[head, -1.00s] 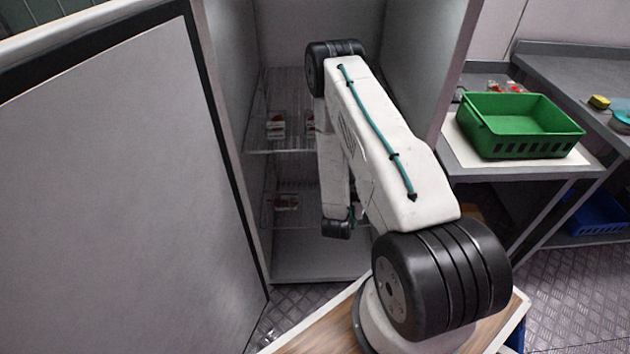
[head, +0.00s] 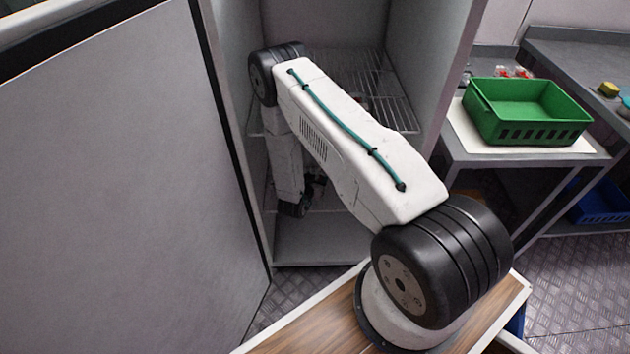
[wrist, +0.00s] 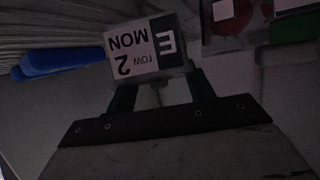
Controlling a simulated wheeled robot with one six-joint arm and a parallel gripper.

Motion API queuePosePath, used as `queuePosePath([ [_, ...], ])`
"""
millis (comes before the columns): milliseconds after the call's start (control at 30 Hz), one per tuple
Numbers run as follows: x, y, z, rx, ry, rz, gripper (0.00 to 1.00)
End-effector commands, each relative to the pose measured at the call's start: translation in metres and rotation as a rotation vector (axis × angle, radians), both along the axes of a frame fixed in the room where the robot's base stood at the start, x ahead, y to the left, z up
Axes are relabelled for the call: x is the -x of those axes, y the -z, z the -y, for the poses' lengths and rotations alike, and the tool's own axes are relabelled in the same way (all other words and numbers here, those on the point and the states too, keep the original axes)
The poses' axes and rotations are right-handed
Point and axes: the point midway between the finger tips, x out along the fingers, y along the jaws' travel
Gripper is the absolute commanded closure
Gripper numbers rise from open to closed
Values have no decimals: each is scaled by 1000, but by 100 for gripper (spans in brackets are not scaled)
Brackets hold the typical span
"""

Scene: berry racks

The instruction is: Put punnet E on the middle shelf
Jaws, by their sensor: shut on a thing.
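Punnet E (wrist: 146,50) shows in the wrist view by its white label, upside down, reading E, row 2, MON. My gripper (wrist: 160,90) is shut on it, with a dark green finger at each side. In the head view my arm reaches into an open grey cabinet (head: 325,250), and its wrist hangs low at the left side. The punnet is mostly hidden there. A wire shelf (head: 392,98) crosses the cabinet above my wrist, and a lower shelf (head: 335,205) is partly hidden behind my arm. I cannot tell whether the punnet touches a shelf.
Another punnet with red fruit (wrist: 230,15) is close at upper right in the wrist view. A blue bar (wrist: 62,60) lies at left. The cabinet door (head: 110,160) stands open at left. A green crate (head: 530,112) stands on the side table at right.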

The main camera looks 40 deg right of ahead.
Motion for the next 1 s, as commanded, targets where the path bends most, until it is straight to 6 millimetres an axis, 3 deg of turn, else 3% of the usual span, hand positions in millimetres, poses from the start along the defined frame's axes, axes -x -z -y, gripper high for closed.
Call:
queuePosePath([
  [67,-1,8,0,0,-1,2,76],
  [400,-1,11,0,1,-1,2,76],
  [433,-1,11,0,0,-1,2,42],
  [500,-1,10,0,0,-1,2,25],
  [1000,6,-1,-7,0,12,2,25],
])
